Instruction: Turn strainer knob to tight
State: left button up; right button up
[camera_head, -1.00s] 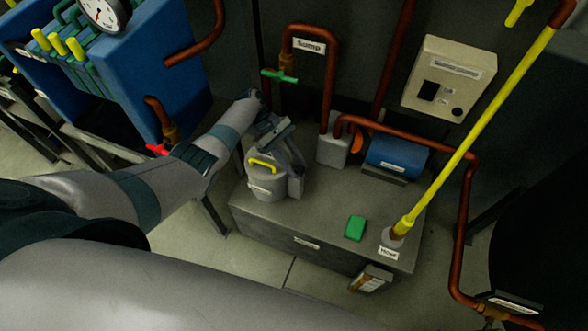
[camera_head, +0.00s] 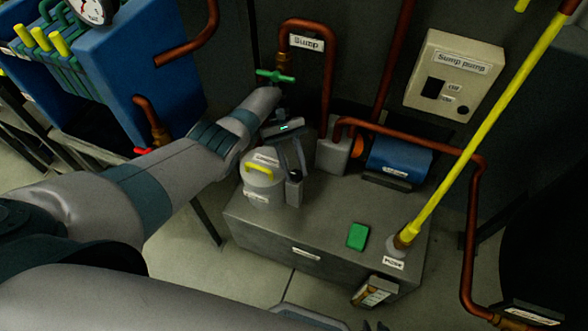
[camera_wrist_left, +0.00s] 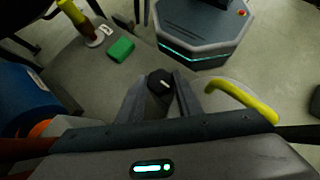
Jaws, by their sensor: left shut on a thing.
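The strainer (camera_head: 262,190) is a pale grey pot with a labelled lid and a yellow handle, standing on the left of the grey tank top. The yellow handle also shows in the wrist view (camera_wrist_left: 243,100). Beside the pot is a dark knob (camera_wrist_left: 159,79) with a short white mark on top. My left gripper (camera_head: 292,174) comes down from above and behind, with one finger on each side of the knob, shut on it. The label words around the knob are not readable. Dark tips, seemingly of my right gripper (camera_head: 376,326), barely show at the bottom edge.
A green block (camera_head: 357,236) lies on the tank (camera_head: 325,213). A blue pump motor (camera_head: 398,160) and copper pipes stand behind. A green-handled valve (camera_head: 275,77) is above my left wrist. A yellow pole (camera_head: 475,135) slants up at the right.

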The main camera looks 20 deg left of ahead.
pick_arm(q)
jog(key=o, duration=0.8)
